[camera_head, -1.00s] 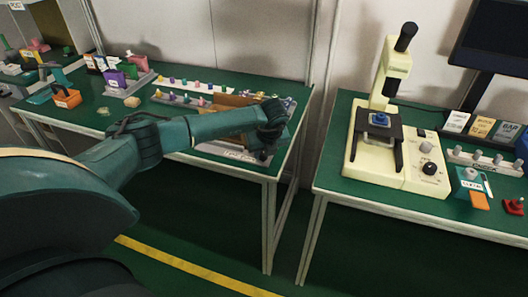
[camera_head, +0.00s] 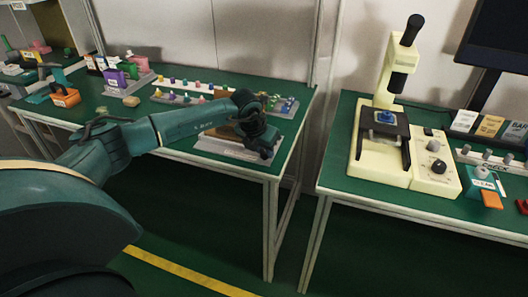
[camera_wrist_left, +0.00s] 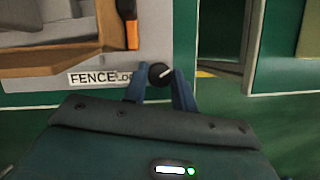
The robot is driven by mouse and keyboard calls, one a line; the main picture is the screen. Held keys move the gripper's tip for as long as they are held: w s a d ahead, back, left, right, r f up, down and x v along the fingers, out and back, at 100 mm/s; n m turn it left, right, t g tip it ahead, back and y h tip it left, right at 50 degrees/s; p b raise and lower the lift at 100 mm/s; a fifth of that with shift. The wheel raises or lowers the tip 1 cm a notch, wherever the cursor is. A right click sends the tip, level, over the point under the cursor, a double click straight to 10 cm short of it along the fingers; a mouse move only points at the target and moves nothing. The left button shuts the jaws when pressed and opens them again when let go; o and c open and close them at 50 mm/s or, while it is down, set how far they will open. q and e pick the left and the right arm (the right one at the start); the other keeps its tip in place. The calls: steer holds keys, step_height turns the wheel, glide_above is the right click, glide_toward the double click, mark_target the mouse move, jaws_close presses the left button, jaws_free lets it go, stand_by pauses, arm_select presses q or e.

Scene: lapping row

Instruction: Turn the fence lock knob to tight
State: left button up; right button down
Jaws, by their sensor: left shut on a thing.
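The fence lock knob (camera_wrist_left: 160,74) is a round dark knob with a white pointer line. It sits at the right end of a label strip reading "FENCE LO..." (camera_wrist_left: 95,78), partly covered by a finger. My left gripper (camera_wrist_left: 161,82) is shut on the knob, one blue finger on each side. The pointer slants up and to the right in the left wrist view. In the head view my left gripper (camera_head: 264,143) is at the front right of the fixture (camera_head: 235,150) on the left bench, and it hides the knob. My right gripper is not in view.
An orange-tipped part (camera_wrist_left: 131,32) lies close above the knob in the wrist view. Racks of small coloured pieces (camera_head: 190,97) stand behind the fixture. A cream microscope-like machine (camera_head: 385,160) stands on the right bench, across a gap.

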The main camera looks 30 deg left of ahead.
arm_select(q)
steer(key=shift+a+m+h, duration=0.1)
steer(key=shift+m+h, duration=0.2)
steer(key=shift+m, duration=0.5)
steer(key=shift+b, duration=0.3)
steer(key=o, duration=1)
steer(key=shift+r, duration=0.1)
steer(key=v, duration=1.3)
